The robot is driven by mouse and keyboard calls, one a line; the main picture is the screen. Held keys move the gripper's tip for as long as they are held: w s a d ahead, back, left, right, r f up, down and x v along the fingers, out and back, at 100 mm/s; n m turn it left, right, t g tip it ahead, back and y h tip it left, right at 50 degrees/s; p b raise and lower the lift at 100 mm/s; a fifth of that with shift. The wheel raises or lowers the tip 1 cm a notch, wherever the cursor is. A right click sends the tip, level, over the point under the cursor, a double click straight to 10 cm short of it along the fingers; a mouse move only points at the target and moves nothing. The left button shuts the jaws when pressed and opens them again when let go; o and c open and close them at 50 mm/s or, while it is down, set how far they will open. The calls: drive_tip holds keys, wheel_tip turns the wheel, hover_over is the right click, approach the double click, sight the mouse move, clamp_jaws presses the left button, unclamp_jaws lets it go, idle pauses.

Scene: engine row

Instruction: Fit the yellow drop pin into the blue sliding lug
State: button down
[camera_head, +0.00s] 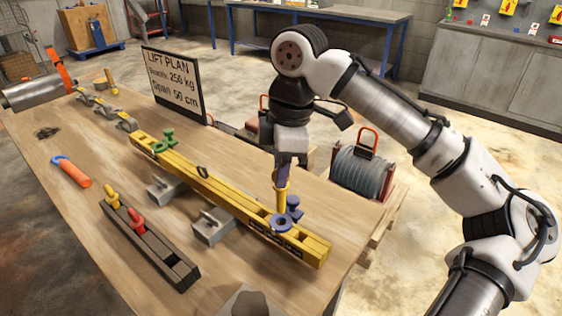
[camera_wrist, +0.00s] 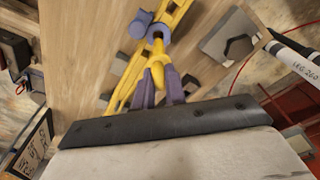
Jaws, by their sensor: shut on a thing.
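My gripper (camera_head: 284,163) points down over the near right end of the yellow beam (camera_head: 225,193). Its purple fingers are shut on the yellow drop pin (camera_head: 282,192), which hangs roughly upright below them. The blue sliding lug (camera_head: 281,223) sits on the beam, with a round eye and a blue knob (camera_head: 293,204) beside it. In the wrist view the pin (camera_wrist: 157,50) reaches from between the fingers (camera_wrist: 160,85) to the blue lug's eye (camera_wrist: 158,32). The pin's lower end is at the eye; I cannot tell whether it is inside or just above.
A green lug (camera_head: 163,140) sits toward the beam's far end. Grey blocks (camera_head: 213,227) support the beam. A dark rack (camera_head: 160,247) holds a yellow pin and a red pin. An orange-handled tool (camera_head: 76,174) lies left. The lift plan sign (camera_head: 174,85) stands behind the beam.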

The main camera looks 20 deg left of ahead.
sight(280, 210)
drive_tip(key=shift+f, duration=0.85)
drive_tip(key=shift+p, duration=0.8)
idle(1.3)
drive_tip(key=shift+f+b, duration=2.1)
drive_tip(key=shift+f, duration=1.75)
drive_tip(key=c, duration=1.4)
unclamp_jaws()
drive_tip(key=shift+o, duration=0.2)
wheel_tip(280, 210, up, 14)
drive_tip(key=d, duration=0.1)
drive_tip(key=shift+w+d, duration=0.3)
drive_tip(key=shift+f, duration=0.1)
